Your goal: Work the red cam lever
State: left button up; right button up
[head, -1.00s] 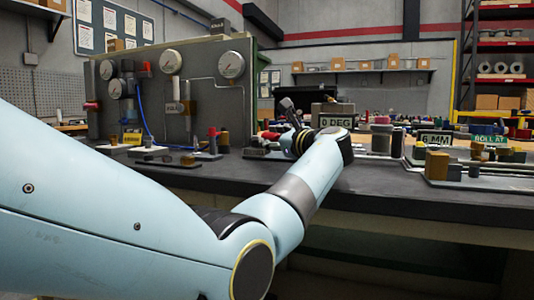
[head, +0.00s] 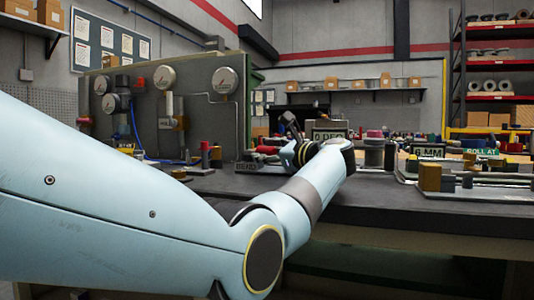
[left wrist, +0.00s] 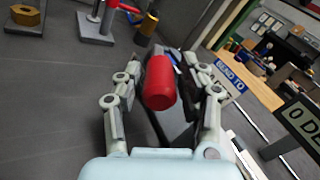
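The red lever handle (left wrist: 160,84), a rounded red cylinder, stands out toward the camera in the left wrist view. It lies between the two fingers of my left gripper (left wrist: 163,64), with a visible gap on each side. The fingers are spread and do not appear to grip it. In the head view a red handle (head: 267,149) shows just left of my left gripper (head: 292,138), which is small, dark and partly hidden by my wrist. The lever's base and pivot are mostly hidden. My right gripper is not in view.
A "0 DEG" sign (head: 330,135) stands close behind my wrist. A gauge panel (head: 210,115) rises at the left back. Fixtures with a "6 MM" sign (head: 429,150) occupy the bench at right. The dark bench front (head: 400,207) is clear.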

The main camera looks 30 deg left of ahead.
pick_arm(q)
jog(key=shift+o, duration=0.6)
jog(key=v, duration=0.7)
jog(key=shift+s+d, duration=0.1)
jog(key=shift+d, duration=0.15)
jog(key=shift+c, duration=0.3)
